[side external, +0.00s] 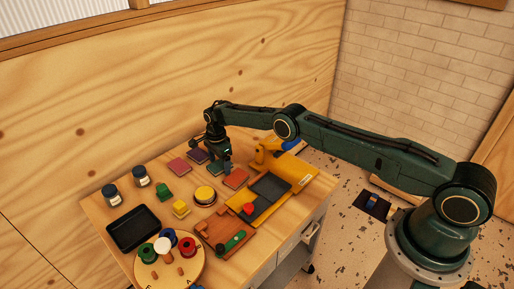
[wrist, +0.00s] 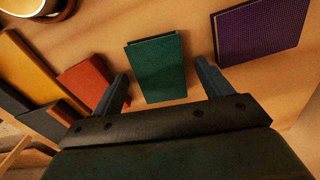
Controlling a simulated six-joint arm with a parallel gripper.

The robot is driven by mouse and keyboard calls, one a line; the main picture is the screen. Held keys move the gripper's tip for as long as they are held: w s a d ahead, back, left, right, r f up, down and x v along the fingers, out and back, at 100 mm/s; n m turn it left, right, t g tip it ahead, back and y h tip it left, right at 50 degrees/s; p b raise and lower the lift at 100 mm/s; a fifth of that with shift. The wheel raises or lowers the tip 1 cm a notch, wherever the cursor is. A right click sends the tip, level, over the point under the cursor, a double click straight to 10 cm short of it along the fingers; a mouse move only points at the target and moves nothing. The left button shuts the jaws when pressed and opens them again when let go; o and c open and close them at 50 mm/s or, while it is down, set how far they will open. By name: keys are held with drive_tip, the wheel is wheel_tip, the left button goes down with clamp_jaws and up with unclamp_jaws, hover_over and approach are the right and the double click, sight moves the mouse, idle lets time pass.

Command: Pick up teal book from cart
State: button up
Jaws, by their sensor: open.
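The teal book (wrist: 156,68) lies flat on the wooden cart top (wrist: 288,95) in the wrist view, with its cover facing up. My gripper (wrist: 161,74) is open, with one finger on each side of the book's near part and a gap on both sides. Nothing is held. In the side view my gripper (side external: 217,163) points down over the back of the cart and hides most or all of the teal book. I cannot tell the exact height of the fingertips.
A purple book (wrist: 262,33) lies right of the teal one, and an orange-red book (wrist: 88,82) lies left, close to the left finger. A pink book (side external: 178,166), a black tray (side external: 132,229), a yellow tool (side external: 285,172) and jars (side external: 111,196) share the cart.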

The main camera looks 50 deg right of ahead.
sight(220, 165)
drive_tip(key=c, duration=1.1)
drive_tip(key=shift+r, duration=0.2)
wheel_tip(220, 165, up, 20)
drive_tip(key=shift+f, duration=0.2)
idle(0.5)
